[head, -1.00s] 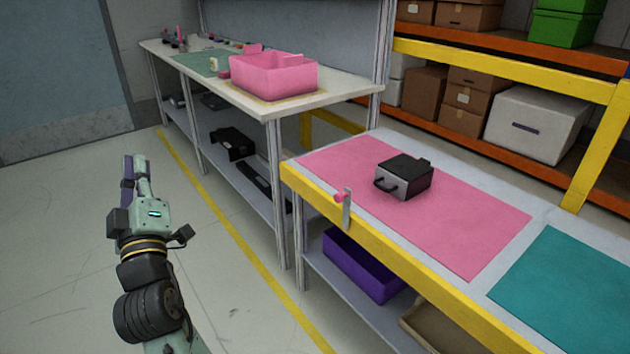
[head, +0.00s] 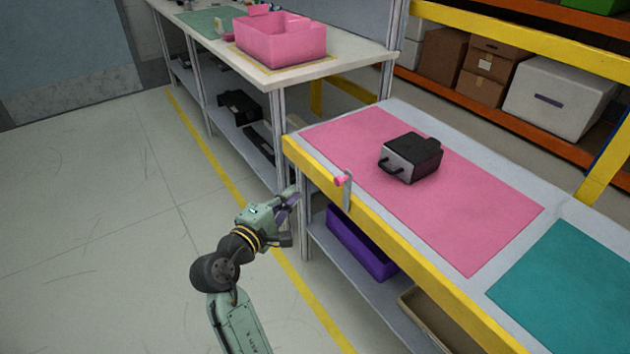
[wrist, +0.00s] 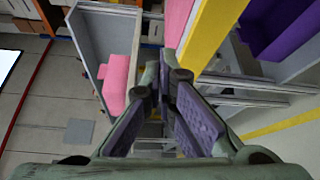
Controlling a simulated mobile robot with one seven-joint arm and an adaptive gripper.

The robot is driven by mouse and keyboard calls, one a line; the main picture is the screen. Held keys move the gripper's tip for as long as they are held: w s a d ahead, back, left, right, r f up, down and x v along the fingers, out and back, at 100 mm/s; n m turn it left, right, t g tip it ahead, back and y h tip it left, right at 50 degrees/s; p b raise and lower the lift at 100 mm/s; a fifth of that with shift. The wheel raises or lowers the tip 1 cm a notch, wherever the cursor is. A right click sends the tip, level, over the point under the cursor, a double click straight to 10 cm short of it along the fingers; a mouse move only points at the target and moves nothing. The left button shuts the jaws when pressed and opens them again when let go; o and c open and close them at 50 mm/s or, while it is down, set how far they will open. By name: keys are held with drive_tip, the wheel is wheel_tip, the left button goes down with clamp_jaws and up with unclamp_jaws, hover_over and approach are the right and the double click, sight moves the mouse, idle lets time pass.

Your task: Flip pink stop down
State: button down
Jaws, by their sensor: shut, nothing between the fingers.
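A black module (head: 410,158) with a handle sits on the pink mat (head: 470,215). A purple bin (head: 358,245) is on the shelf below. A pink crate (head: 282,45) stands on the white bench behind. Floor to the left is clear.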

drive_tip(key=w+d+p, duration=0.3)
drive_tip(key=w+d, duration=0.3)
drive_tip(key=d, duration=0.1)
drive_tip(key=shift+p, duration=0.35)
drive_tip(key=shift+d+f+b, duration=0.2)
drive_tip(key=shift+d+b, duration=0.05)
drive_tip(key=shift+b, duration=0.25)
